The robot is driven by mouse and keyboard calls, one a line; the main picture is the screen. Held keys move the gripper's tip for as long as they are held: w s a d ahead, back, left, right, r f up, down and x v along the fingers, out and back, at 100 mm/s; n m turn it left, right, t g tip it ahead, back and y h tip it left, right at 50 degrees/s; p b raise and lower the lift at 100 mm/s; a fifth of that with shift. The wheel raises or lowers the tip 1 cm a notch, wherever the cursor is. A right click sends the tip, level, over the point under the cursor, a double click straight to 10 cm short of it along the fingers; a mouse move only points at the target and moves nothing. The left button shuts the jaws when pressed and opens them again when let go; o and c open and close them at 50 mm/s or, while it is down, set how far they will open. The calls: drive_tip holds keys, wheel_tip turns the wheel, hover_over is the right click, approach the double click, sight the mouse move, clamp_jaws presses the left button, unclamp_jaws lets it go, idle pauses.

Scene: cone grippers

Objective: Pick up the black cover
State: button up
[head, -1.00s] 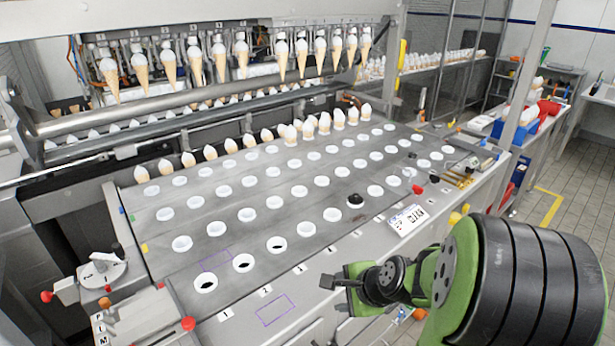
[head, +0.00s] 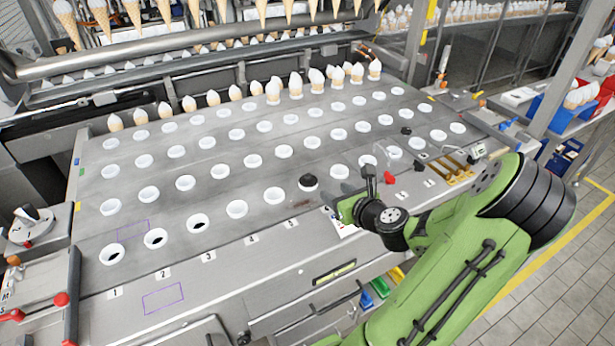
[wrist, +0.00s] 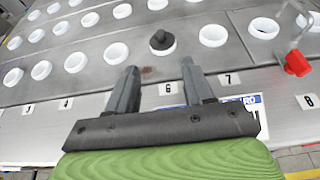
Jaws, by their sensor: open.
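The black cover (head: 308,182) is a small dark cap in a white ring in the front part of the steel plate. In the wrist view the black cover (wrist: 162,41) shows a raised knob and sits in its white ring, just beyond the fingertips. My gripper (head: 362,184) is to the right of the cover in the head view, near the plate's front edge. In the wrist view my gripper (wrist: 160,68) is open and empty, its two grey fingers apart and pointing toward the cover, with a gap between.
White rings (head: 237,209) in rows surround the cover on the plate (head: 215,235). A red knob (wrist: 297,63) with a clear part stands to the right. Cones (head: 273,92) line the back under a metal bar (head: 200,52). Numbered labels run along the front edge.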

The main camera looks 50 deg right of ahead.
drive_tip(key=b, duration=0.1)
approach(309, 177)
drive_tip(key=x, duration=0.3)
drive_tip(key=shift+w, duration=0.15)
drive_tip(key=b+x, duration=0.1)
drive_tip(key=x, duration=0.4)
drive_tip(key=shift+w+d+f, duration=0.15)
drive_tip(key=shift+d, duration=0.05)
drive_tip(key=shift+c, duration=0.5)
clamp_jaws()
